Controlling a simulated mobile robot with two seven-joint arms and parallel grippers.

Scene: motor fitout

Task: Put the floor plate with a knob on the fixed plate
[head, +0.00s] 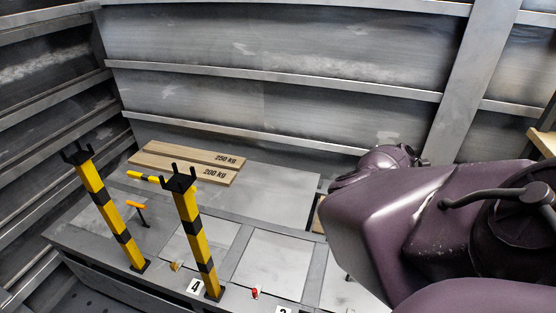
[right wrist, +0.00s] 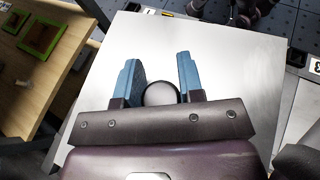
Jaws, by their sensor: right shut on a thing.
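The floor plate with a knob (right wrist: 225,65) is a bare silver square that fills the middle of the right wrist view. Its round grey knob (right wrist: 160,94) sits between the two blue fingers of my right gripper (right wrist: 160,78), which is shut on it. In the head view my purple right arm covers the right side, and neither the held plate nor the gripper can be made out. Flat grey plates lie in the platform, one (head: 268,263) in the middle and one (head: 205,242) left of it. I cannot tell which is the fixed plate. My left gripper is not in view.
Two yellow-black posts (head: 196,237) (head: 109,215) stand upright on the platform. Wooden boards marked 250 kg and 200 kg (head: 190,161) lie at the back. A small red item (head: 255,293) stands near the front edge. A wooden table (right wrist: 30,95) with green-framed pieces is at left in the wrist view.

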